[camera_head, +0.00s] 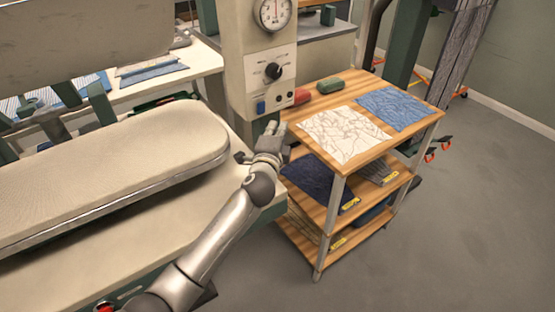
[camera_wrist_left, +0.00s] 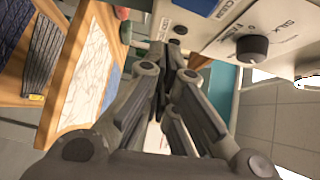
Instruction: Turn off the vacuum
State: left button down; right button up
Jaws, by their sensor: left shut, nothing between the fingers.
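The cream control panel (camera_head: 270,80) of the pressing machine carries a black dial (camera_head: 273,71), which also shows in the left wrist view (camera_wrist_left: 252,47). The blue switch also shows at the top of the wrist view (camera_wrist_left: 197,5). My left gripper (camera_head: 271,130) is shut and empty, just below the panel's lower edge. In the wrist view its fingertips (camera_wrist_left: 165,52) come close to the panel's edge; contact cannot be told. My right gripper is not in view.
A wooden shelf cart (camera_head: 375,154) stands right of the gripper, with a white cloth (camera_head: 343,133), a blue cloth (camera_head: 394,107) and a green object (camera_head: 330,84) on top. The padded pressing board (camera_head: 110,165) lies left. Open floor (camera_head: 460,220) is at right.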

pick_arm(q)
jog(key=s+a+f+b, duration=0.1)
jog(key=s+a, duration=0.1)
jog(key=s, duration=0.6)
jog(key=shift+s, duration=0.4)
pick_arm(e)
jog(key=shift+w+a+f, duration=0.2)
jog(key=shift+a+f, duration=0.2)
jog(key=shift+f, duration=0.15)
pick_arm(q)
jog(key=shift+a+f, duration=0.1)
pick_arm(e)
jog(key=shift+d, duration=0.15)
